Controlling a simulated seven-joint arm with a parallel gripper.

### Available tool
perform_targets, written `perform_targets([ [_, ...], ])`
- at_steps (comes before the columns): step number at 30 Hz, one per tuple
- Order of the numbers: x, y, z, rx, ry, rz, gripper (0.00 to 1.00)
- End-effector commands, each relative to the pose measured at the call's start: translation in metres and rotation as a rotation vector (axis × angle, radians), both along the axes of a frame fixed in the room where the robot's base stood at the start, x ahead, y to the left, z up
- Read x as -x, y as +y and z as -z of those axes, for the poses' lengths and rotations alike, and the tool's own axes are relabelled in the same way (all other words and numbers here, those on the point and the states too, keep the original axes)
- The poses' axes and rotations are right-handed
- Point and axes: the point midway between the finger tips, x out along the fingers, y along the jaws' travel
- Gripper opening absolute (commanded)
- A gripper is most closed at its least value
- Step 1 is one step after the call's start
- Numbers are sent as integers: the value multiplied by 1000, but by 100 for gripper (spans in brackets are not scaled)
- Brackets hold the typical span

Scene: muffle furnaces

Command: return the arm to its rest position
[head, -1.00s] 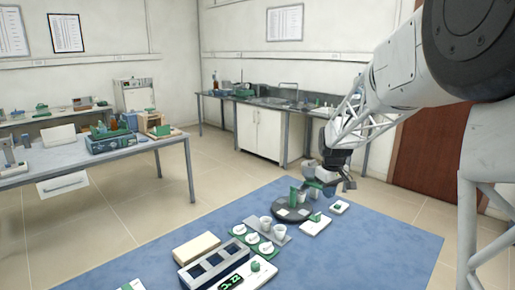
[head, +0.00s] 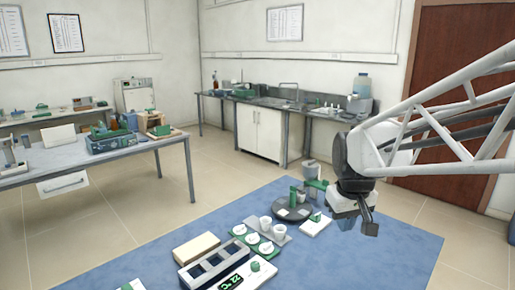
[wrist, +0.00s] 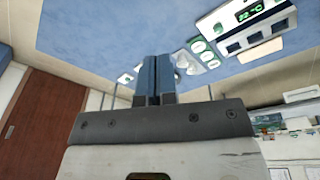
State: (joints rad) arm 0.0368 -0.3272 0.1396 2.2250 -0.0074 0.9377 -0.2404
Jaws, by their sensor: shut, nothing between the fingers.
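My gripper (head: 370,222) hangs over the right part of the blue table in the head view, at the end of my white lattice arm. Its fingers are shut with nothing between them. In the wrist view the two dark fingers (wrist: 154,80) stand side by side, touching. The gripper is apart from the things on the table. My wrist hides part of the table's right side.
On the blue table (head: 400,262) stand a dark round plate (head: 291,215), white cups (head: 279,230), a green-dotted tray and a grey device (head: 215,266) with a green display. The table's right front is clear. A door (head: 455,85) is behind my arm.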

Motion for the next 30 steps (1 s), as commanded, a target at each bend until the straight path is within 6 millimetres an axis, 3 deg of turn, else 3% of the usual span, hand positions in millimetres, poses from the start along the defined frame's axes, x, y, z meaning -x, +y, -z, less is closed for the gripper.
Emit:
perform_targets([
  [3,32,3,-1,-6,-14,32,0],
  [18,153,13,21,-35,-55,174,0],
  [24,181,15,30,-44,-66,212,0],
  [30,190,15,34,-47,-68,222,0],
])
